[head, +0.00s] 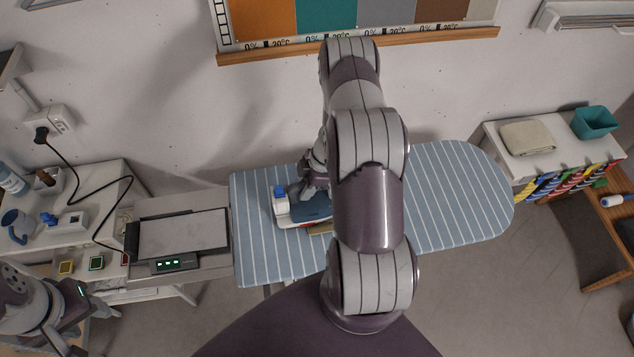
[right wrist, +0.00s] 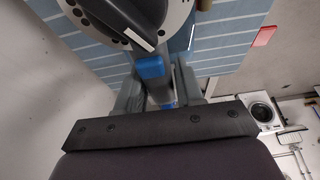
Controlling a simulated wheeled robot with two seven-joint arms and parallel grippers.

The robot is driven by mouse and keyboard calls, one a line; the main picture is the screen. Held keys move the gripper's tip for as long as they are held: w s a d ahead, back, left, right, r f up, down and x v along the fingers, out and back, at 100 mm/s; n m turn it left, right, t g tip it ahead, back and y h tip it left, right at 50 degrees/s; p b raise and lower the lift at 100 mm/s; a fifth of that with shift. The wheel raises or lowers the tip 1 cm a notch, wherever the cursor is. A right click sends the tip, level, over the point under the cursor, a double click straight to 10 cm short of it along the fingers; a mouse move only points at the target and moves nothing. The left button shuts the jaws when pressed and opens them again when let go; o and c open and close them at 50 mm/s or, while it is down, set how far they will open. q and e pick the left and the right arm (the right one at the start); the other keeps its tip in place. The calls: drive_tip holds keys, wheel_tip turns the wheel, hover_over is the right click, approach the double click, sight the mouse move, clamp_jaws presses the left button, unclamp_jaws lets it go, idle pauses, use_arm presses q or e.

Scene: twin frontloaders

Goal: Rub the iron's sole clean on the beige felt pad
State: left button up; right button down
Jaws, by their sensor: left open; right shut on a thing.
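The iron (head: 284,208), white with blue parts, is over the striped ironing board, partly hidden by my right arm. My right gripper (head: 308,187) is shut on its handle from above. In the right wrist view the blue handle (right wrist: 151,68) runs between the fingers of my right gripper (right wrist: 157,88), with a dark dial beyond. A sliver of a beige-tan piece (head: 320,228), perhaps the felt pad, shows at the iron's lower edge; the rest is hidden. I cannot tell whether the sole touches it. My left gripper (head: 77,297) is open and empty at the lower left.
The blue striped ironing board (head: 455,190) is clear on its right half. A flat device with green lights (head: 180,262) stands left of it. A black cord (head: 104,178) hangs from the wall socket. A folded beige cloth (head: 527,138) and teal bin (head: 595,122) sit on the right shelf.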

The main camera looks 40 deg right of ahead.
drive_tip(key=shift+d+r, duration=0.1)
drive_tip(key=s+d, duration=0.1)
drive_tip(key=d, duration=0.2)
drive_tip(key=s+d+p, duration=0.1)
drive_tip(key=s+d, duration=0.3)
drive_tip(key=d, duration=0.1)
drive_tip(key=shift+d+f, duration=0.2)
drive_tip(key=shift+d, duration=0.1)
drive_tip(key=w+a, duration=0.1)
drive_tip(key=a, duration=0.2)
drive_tip(key=w+a, duration=0.2)
drive_tip(key=a, duration=0.1)
drive_tip(key=w+a, duration=0.2)
drive_tip(key=shift+a+r, duration=0.1)
drive_tip(key=shift+a, duration=0.3)
drive_tip(key=s+d, duration=0.1)
drive_tip(key=d, duration=0.2)
drive_tip(key=s+d, duration=0.2)
drive_tip(key=d, duration=0.1)
drive_tip(key=s+d, duration=0.1)
drive_tip(key=d, duration=0.2)
drive_tip(key=shift+s, duration=0.35)
